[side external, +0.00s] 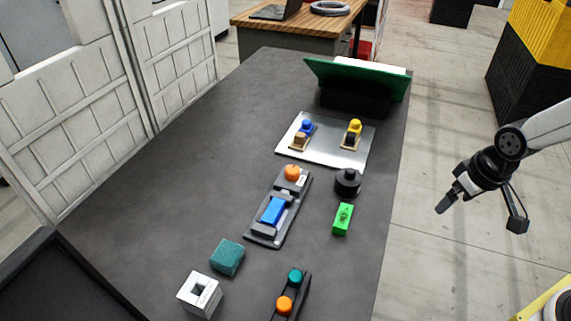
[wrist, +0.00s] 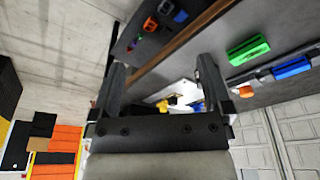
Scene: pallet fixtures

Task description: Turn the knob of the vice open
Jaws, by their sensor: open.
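The vice (side external: 252,236) is a long dark grey fixture lying on the dark table, with a blue block (side external: 273,211) between its jaws. Its knob is a round orange piece (side external: 292,173) at the far end. In the wrist view the blue block (wrist: 292,67) and what looks like the orange knob (wrist: 245,91) show at the right, outside my fingers. My gripper (side external: 443,206) is off the right side of the table, well apart from the vice. Its two fingers (wrist: 160,82) are spread with nothing between them.
A green block (side external: 343,219) and a black round part (side external: 348,181) stand right of the vice. A metal plate (side external: 325,155) with blue and yellow pieces lies beyond. A teal block (side external: 227,257), white block (side external: 200,293) and two-button box (side external: 291,297) are nearer. The table's left middle is clear.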

